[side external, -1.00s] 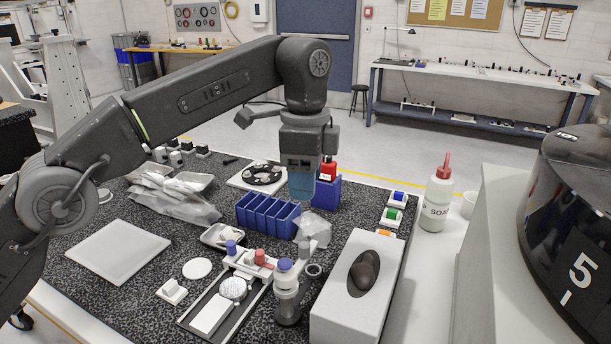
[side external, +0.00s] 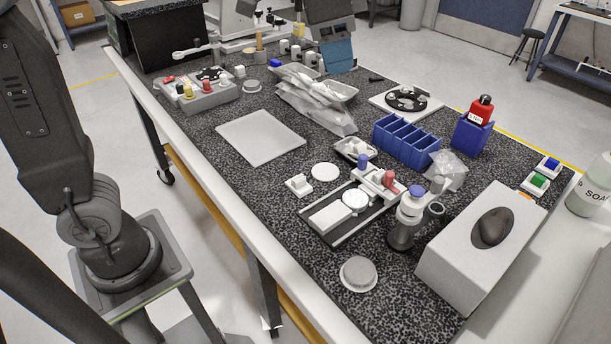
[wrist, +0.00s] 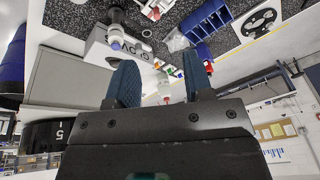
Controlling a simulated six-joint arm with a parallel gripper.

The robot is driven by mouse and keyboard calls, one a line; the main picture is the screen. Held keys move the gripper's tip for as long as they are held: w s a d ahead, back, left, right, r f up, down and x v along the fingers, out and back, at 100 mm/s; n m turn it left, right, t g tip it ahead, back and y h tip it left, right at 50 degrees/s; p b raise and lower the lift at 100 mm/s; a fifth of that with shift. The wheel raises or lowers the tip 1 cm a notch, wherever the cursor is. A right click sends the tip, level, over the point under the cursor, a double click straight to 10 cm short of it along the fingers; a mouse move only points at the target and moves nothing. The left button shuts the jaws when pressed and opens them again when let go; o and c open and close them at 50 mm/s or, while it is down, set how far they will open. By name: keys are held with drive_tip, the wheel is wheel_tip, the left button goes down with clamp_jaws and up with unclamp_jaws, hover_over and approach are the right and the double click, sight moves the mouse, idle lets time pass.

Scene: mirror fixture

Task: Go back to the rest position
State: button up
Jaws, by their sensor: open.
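A knob panel (side external: 200,95) is at the back left. A pale flat plate (side external: 258,138) lies open.

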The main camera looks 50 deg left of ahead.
drive_tip(key=s+a+f+n+t, duration=0.1)
drive_tip(key=s+a+f+n, duration=0.2)
drive_tip(key=s, duration=0.5)
drive_tip(key=s+a+f+n+t, duration=0.1)
drive_tip(key=s+a+f+n, duration=0.3)
drive_tip(key=s+f, duration=0.4)
drive_tip(key=shift+s+a+f+t+y, duration=0.3)
drive_tip(key=shift+s+a, duration=0.05)
drive_tip(key=shift+a, duration=0.2)
